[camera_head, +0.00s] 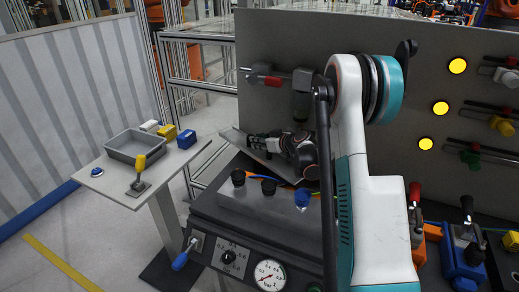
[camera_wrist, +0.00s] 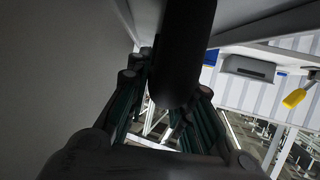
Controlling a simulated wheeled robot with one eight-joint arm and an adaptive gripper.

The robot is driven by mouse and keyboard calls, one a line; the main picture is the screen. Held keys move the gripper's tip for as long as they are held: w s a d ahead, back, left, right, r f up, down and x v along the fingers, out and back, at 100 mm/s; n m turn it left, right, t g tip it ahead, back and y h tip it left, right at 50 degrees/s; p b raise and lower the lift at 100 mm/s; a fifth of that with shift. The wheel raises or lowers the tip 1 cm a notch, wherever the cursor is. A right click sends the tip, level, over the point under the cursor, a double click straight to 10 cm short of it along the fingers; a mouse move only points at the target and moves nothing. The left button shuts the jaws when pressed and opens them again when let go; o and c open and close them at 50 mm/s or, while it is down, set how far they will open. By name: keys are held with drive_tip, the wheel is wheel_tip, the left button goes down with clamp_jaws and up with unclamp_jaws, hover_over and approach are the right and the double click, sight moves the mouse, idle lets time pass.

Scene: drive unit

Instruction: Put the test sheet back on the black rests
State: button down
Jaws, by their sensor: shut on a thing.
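A thin grey plate, seemingly the test sheet (camera_head: 237,143), shows tilted below and left of my gripper in the head view. My gripper (camera_head: 262,146) points left, close to the large grey panel, with its jaws shut. In the wrist view a dark cylinder (camera_wrist: 188,45) stands between the fingers (camera_wrist: 170,95); it seems to be a handle on the sheet, but the join is not visible. I cannot tell whether these are the black rests; others may be hidden behind my arm.
A side table (camera_head: 190,152) at left holds a grey tray (camera_head: 136,147), a yellow-handled lever (camera_head: 139,172) and small blocks. The panel (camera_head: 290,40) with lit yellow lamps closes off the back. A gauge (camera_head: 270,275) and a blue lever (camera_head: 183,257) sit on the front.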

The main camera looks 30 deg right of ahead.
sight(260, 151)
wheel_tip(260, 151, down, 3)
drive_tip(key=shift+r+b, duration=0.1)
drive_tip(key=shift+b, duration=0.35)
drive_tip(key=shift+w+d+f, duration=0.15)
drive_tip(key=shift+f, duration=0.1)
drive_tip(key=shift+r, duration=0.1)
drive_tip(key=c, duration=1.4)
unclamp_jaws()
drive_tip(key=p+v, duration=0.2)
drive_tip(key=v, duration=1)
